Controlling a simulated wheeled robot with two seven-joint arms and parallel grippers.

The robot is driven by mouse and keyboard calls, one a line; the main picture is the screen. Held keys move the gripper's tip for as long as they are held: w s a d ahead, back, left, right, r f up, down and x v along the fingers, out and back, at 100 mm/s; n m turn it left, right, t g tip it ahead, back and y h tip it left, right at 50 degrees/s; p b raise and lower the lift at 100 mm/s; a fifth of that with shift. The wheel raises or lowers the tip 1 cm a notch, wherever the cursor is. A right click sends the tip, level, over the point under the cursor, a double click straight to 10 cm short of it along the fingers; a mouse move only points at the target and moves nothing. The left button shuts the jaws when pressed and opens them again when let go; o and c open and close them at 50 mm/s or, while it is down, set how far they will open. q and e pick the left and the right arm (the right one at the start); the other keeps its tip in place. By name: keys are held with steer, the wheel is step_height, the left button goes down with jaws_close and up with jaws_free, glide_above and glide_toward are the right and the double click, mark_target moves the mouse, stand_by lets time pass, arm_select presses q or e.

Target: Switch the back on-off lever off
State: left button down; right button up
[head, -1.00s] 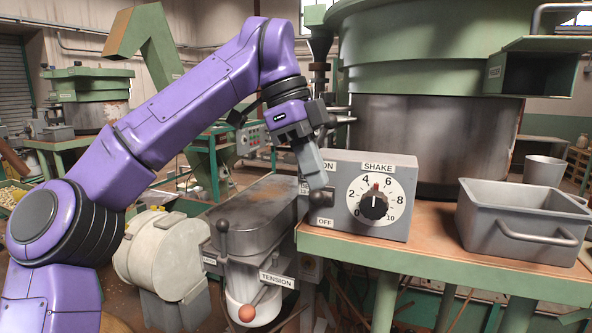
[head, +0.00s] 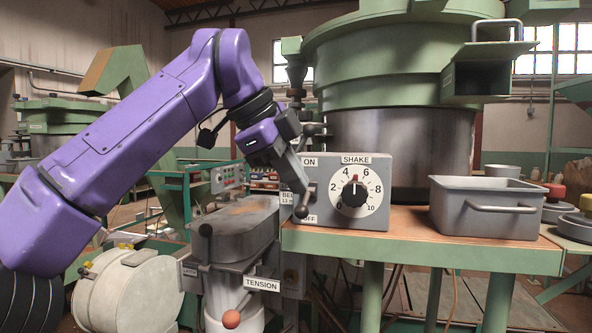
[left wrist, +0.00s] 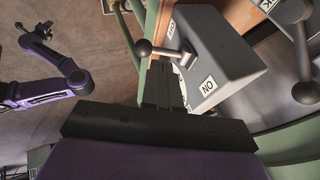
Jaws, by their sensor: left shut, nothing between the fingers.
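The on-off lever (head: 302,211) is on the left of the grey control box (head: 378,166) with the SHAKE dial. It points down, its dark ball close beside the OFF label, away from the ON label (head: 309,161). My left gripper (head: 302,187) is shut and empty, its tips beside the lever just above the ball; contact is unclear. In the left wrist view the closed fingers (left wrist: 163,84) are close to the lever ball (left wrist: 143,48), with the box (left wrist: 217,62) beside them. My right gripper is small and dark at the far left there (left wrist: 40,31); its jaws are unclear.
A grey bin (head: 487,207) stands right of the box on the green-framed table (head: 423,240). A big green hopper (head: 385,60) rises behind. Below left are a lever with a dark ball (head: 206,231) and an orange ball (head: 231,319) near the TENSION label.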

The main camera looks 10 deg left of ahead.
arm_select(q)
steer(key=shift+w+r+p, duration=0.2)
steer(key=shift+w+p, duration=0.3)
steer(key=shift+w, duration=0.2)
steer(key=s+p+v, duration=0.2)
steer(key=p+v, duration=0.2)
steer(key=v, duration=0.9)
steer(key=shift+d, duration=0.15)
